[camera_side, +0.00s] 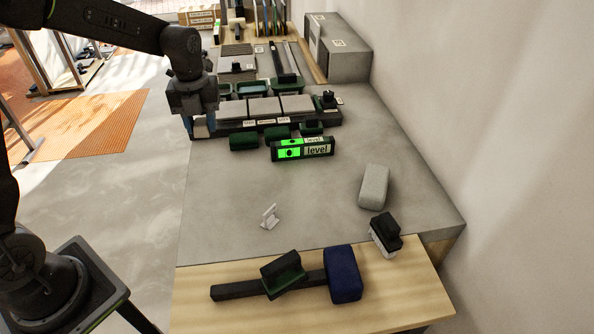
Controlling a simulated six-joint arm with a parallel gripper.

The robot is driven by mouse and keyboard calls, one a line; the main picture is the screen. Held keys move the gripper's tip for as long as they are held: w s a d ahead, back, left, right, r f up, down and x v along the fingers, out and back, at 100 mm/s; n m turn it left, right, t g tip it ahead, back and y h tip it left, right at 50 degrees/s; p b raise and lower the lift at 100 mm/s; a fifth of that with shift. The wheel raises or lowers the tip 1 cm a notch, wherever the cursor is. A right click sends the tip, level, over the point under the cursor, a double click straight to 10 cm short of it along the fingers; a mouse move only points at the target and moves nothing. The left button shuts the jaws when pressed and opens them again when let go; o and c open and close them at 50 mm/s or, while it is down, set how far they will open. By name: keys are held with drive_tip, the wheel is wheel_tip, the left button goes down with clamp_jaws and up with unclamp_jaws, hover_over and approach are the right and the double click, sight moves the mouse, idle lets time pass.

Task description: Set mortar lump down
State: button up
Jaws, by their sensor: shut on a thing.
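My gripper (203,131) points down at the left end of a dark tray (333,117) with white labels on its front. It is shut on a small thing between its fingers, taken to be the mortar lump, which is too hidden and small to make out. Three grey tiles lie in a row on the tray: a left one (228,111) close beside my gripper, a middle one (264,109) and a right one (297,105). A level (303,149) with green lit displays lies in front of the tray.
Dark green blocks (244,142) stand along the tray's front, and green containers (253,88) behind it. A grey block (374,186), a small white piece (269,216), a black-handled brush (385,233) and a blue block (343,274) lie nearer. The grey worktop (225,200) is mostly clear in the middle.

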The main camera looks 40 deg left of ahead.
drive_tip(key=w+d, duration=0.7)
drive_tip(key=w, duration=0.2)
hover_over(303, 173)
wheel_tip(303, 173, down, 8)
drive_tip(key=shift+s+r, duration=0.1)
drive_tip(key=shift+r, duration=0.15)
drive_tip(key=shift+f, duration=2.05)
drive_tip(key=shift+f, duration=0.15)
drive_tip(key=o, duration=1)
drive_tip(key=shift+c, duration=0.2)
wheel_tip(303, 173, up, 12)
drive_tip(key=shift+r, duration=0.25)
